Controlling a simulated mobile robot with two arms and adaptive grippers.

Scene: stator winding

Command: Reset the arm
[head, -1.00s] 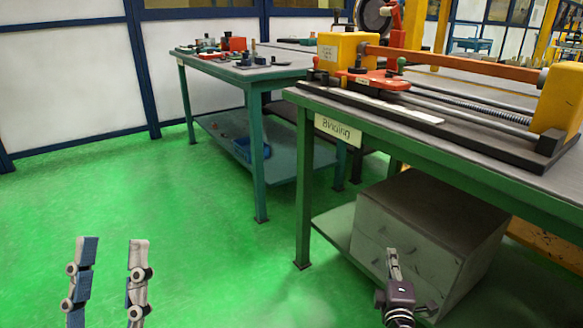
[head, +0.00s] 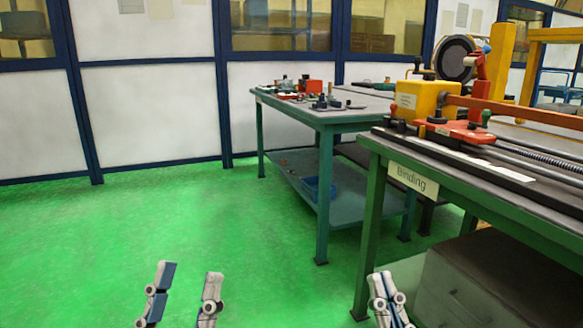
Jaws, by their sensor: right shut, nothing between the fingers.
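My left gripper (head: 186,280) shows at the bottom of the head view, left of centre. Its two fingers stand wide apart with only green floor between them. My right gripper (head: 383,285) shows at the bottom, right of centre, with its fingers together and nothing held. It is in front of the near leg of the table labelled Binding and apart from the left gripper. The arms behind both grippers are out of the picture.
The Binding table (head: 398,205) stands at the right with a yellow and red winding machine (head: 421,99) on it and a grey box (head: 470,285) below. A green table (head: 318,118) with small parts stands behind. Green floor (head: 130,225) is clear at the left.

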